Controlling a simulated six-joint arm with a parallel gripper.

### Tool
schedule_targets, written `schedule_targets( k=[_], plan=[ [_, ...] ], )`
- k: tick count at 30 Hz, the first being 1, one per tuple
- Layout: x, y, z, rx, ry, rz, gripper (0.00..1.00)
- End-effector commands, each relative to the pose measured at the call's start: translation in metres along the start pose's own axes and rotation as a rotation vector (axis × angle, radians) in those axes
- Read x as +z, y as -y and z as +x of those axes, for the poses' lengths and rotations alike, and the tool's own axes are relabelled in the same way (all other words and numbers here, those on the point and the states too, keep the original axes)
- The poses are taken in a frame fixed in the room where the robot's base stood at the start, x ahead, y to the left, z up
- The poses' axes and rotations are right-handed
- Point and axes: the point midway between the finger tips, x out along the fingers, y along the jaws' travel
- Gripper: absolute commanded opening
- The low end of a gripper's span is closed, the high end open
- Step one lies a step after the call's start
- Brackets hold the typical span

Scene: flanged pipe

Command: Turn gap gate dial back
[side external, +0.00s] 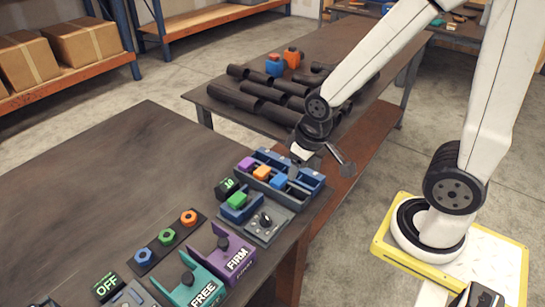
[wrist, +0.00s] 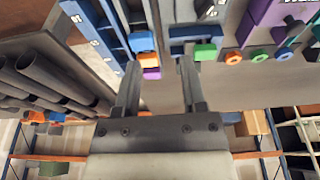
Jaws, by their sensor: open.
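The gap gate dial is a black knob (side external: 265,219) on a grey plate at the table's right edge. Beside it stands a blue gate (side external: 236,212) with a green block (side external: 237,200) and a small black display reading 10 (side external: 227,187). My gripper (side external: 318,170) hangs above the blue slotted tray, behind and to the right of the dial, clear of it. In the wrist view my gripper (wrist: 160,85) has its two fingers apart with nothing between them. The green block also shows there (wrist: 205,52), right of the fingers.
The blue slotted tray (side external: 317,182) holds purple, orange and blue blocks. Nearer stand a purple FIRM fixture (side external: 222,258), a teal FREE fixture (side external: 190,291) and a strip with three coloured nuts (side external: 165,239). Dark pipes (side external: 235,98) lie on the rear bench. The table's left is bare.

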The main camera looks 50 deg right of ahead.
Motion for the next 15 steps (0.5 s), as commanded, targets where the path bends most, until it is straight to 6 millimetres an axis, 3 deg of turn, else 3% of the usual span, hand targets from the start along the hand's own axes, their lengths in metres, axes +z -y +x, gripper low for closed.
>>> schedule_targets(
  k=[8, 15],
  plan=[
    [-0.005, 0.007, 0.005, -0.005, 0.028, 0.055, 0.53],
    [-0.018, 0.030, 0.022, -0.001, 0.110, 0.230, 0.53]
  ],
)
